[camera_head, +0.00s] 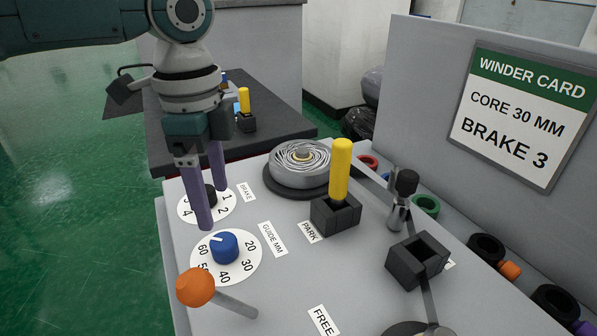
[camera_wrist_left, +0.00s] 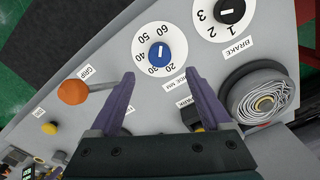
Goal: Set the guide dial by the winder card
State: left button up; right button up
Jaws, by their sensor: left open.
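The winder card (camera_head: 517,115) stands at the right and reads CORE 30 MM, BRAKE 3. The guide dial is a blue knob (camera_head: 225,247) with a white mark, on a white plate numbered 20 to 60; its mark appears to point near 60. It also shows in the left wrist view (camera_wrist_left: 160,54), ahead of and between my fingertips. My left gripper (camera_head: 213,207) is open and empty, its purple fingers apart from the knob. In the head view they partly hide the black brake dial (camera_head: 210,192). My right gripper is not in view.
An orange ball lever (camera_head: 196,287) stands close to the guide dial. A yellow handle (camera_head: 341,172) stands in a black block near PARK. A wound roll (camera_head: 299,162), an empty black block (camera_head: 417,262) and a black-knobbed lever (camera_head: 405,184) are further off. Coloured rings lie along the right.

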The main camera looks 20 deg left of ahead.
aim_at(223, 240)
pick_arm(q)
notch_tip(223, 240, down, 8)
jog(key=shift+f+b, duration=0.1)
jog(key=shift+b, duration=0.5)
jog(key=shift+c, duration=0.3)
grip_shut()
